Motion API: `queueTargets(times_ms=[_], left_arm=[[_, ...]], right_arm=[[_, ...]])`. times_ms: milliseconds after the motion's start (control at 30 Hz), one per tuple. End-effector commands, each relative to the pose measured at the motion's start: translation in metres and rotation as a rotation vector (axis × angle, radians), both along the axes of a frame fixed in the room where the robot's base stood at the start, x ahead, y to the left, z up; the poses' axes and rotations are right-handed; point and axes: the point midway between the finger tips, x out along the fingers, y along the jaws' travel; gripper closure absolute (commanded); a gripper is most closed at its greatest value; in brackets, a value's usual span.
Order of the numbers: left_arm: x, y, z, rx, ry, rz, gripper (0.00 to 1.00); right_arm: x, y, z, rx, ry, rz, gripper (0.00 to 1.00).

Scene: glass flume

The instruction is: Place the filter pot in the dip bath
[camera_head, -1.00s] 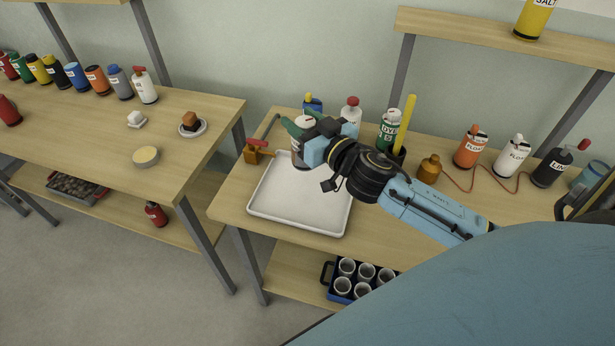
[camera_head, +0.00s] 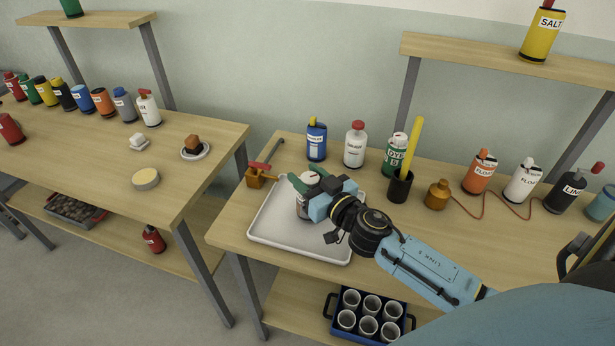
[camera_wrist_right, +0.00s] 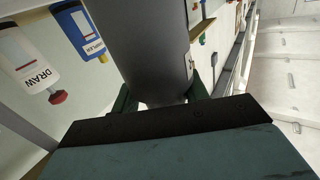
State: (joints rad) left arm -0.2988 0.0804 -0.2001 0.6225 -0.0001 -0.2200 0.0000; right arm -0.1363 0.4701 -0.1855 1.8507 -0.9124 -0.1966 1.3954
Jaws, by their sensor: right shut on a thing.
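The filter pot, a dark grey cylinder with a pale top (camera_head: 302,208), is over the shallow white tray (camera_head: 262,232), which I take for the dip bath. My right gripper (camera_head: 310,184) is shut on the pot near its top, with green fingers on either side. In the right wrist view, the grey pot wall (camera_wrist_right: 145,45) fills the space between the fingertips (camera_wrist_right: 160,98). The pot looks about upright. The gripper hides part of it, and I cannot tell whether its base touches the tray floor. My left gripper is not in view.
Behind the tray stand a blue bottle (camera_head: 316,142), a white bottle (camera_head: 355,145) and a green one (camera_head: 394,155). A black cup (camera_head: 400,187) with a yellow stick and a brown jar (camera_head: 437,195) are to the right. An orange valve block (camera_head: 258,177) is at the tray's back left.

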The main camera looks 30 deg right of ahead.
Motion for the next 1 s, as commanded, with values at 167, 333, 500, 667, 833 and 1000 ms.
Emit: queueTargets(times_ms=[167, 333, 500, 667, 833, 1000], left_arm=[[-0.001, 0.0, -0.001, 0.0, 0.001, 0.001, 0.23], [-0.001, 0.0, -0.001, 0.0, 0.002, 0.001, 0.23], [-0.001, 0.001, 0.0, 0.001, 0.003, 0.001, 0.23], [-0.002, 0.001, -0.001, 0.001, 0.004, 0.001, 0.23], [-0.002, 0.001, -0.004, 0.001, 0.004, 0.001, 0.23], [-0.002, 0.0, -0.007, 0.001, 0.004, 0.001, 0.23]], right_arm=[[0.0, 0.0, -0.002, 0.001, 0.0, 0.0, 0.39], [0.0, 0.0, -0.001, 0.001, 0.0, 0.0, 0.33], [0.0, 0.0, 0.0, 0.0, 0.0, 0.0, 0.33], [-0.011, 0.0, 0.0, 0.003, 0.002, 0.0, 0.33], [-0.04, -0.003, -0.001, 0.005, 0.003, 0.0, 0.33], [-0.072, -0.006, -0.001, 0.005, 0.004, -0.001, 0.33]])
